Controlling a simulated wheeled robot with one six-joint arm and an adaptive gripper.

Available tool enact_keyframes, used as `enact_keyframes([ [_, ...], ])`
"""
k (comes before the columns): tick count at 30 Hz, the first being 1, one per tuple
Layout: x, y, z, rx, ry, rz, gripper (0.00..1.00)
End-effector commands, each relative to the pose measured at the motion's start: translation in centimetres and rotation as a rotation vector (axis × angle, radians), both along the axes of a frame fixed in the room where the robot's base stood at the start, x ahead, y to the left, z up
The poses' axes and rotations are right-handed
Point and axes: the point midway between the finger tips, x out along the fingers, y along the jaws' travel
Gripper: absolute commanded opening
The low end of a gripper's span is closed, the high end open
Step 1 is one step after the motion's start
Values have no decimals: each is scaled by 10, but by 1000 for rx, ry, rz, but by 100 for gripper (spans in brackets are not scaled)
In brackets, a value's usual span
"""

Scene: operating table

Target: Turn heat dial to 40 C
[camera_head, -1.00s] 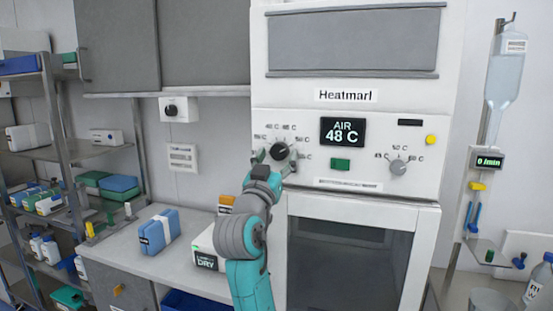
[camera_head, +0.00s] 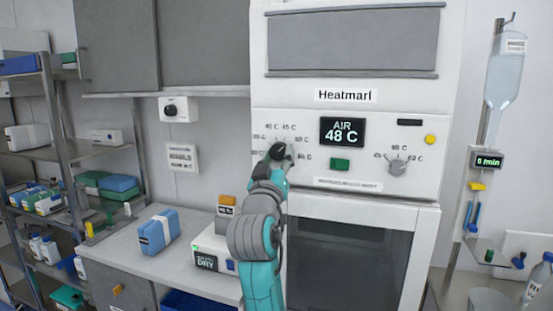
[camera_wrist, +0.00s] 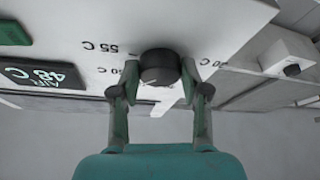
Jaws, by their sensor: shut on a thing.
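The heat dial (camera_head: 278,150) is a round black knob on the white front panel of the warming cabinet, with temperature marks around it. It is left of the display (camera_head: 342,131), which reads AIR 48 C. My gripper (camera_head: 279,158) is at the dial, its fingers shut on the knob and partly covering it. In the wrist view, the dial (camera_wrist: 160,66) sits between the two fingertips of my gripper (camera_wrist: 159,78), with a finger on each side. A 55 C mark shows upside down there. The dial's pointer is too hidden to read.
A grey second dial (camera_head: 398,167) and a green button (camera_head: 340,164) are on the same panel. Below are the cabinet's glass door (camera_head: 350,265) and, at left, a counter with a blue pack (camera_head: 158,232) and a white DRY device (camera_head: 206,262).

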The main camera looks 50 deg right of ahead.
Motion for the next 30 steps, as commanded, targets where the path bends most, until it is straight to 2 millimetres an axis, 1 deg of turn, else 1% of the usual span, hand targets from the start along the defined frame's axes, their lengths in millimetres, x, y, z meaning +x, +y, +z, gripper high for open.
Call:
enact_keyframes([
  [21,-6,-2,5,-228,635,1,11],
  [30,-6,-2,7,-311,867,0,11],
])
